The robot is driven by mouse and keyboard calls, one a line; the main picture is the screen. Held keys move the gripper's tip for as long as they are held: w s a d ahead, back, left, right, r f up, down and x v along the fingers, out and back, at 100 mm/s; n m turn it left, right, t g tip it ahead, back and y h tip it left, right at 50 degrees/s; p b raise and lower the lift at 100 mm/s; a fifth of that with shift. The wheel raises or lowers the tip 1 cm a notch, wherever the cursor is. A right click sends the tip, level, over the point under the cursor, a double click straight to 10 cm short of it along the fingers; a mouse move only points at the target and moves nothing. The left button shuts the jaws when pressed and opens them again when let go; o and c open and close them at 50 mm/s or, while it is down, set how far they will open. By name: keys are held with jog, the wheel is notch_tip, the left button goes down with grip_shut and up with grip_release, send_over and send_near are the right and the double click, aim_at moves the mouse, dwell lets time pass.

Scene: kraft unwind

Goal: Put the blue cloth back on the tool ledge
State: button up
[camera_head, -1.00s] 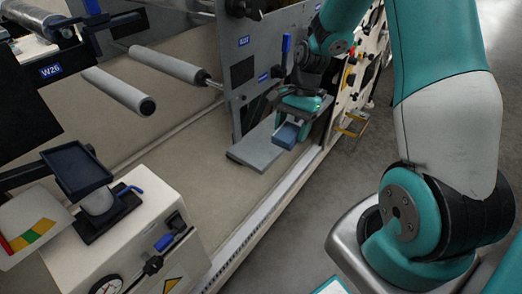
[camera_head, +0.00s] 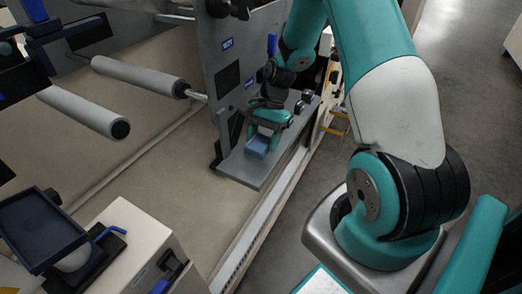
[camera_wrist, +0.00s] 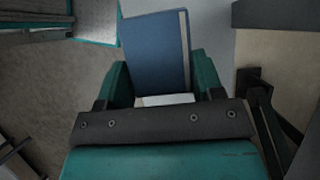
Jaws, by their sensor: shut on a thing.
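The blue cloth (camera_wrist: 153,50) is a folded, flat blue block between the two fingers of my gripper (camera_wrist: 160,85) in the wrist view. In the head view my gripper (camera_head: 264,134) is over the grey tool ledge (camera_head: 245,170), with the blue cloth (camera_head: 257,147) below its fingers. My gripper is shut on the cloth. The ledge is a flat grey shelf at the foot of the grey upright panel. I cannot tell whether the cloth touches the ledge.
The grey upright panel (camera_head: 228,75) stands behind the ledge. Dark knobs (camera_head: 300,106) are at the ledge's far end. Grey rollers (camera_head: 138,75) stick out at the left. A dark tray (camera_head: 40,228) is at the lower left. The near part of the ledge is bare.

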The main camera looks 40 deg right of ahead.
aim_at(262, 149)
jog(key=shift+a+f+b, duration=0.1)
jog(key=shift+f+b, duration=0.2)
jog(key=shift+f, duration=1.4)
jog(key=shift+f, duration=0.6)
jog(key=o, duration=0.9)
jog(key=shift+s, duration=0.1)
jog(key=shift+o, duration=0.4)
jog(key=shift+f, duration=0.15)
jog(key=shift+s, duration=0.15)
jog(key=p+v, duration=0.2)
jog(key=v, duration=1.1)
jog(key=shift+r, duration=0.35)
jog(key=shift+a, duration=0.15)
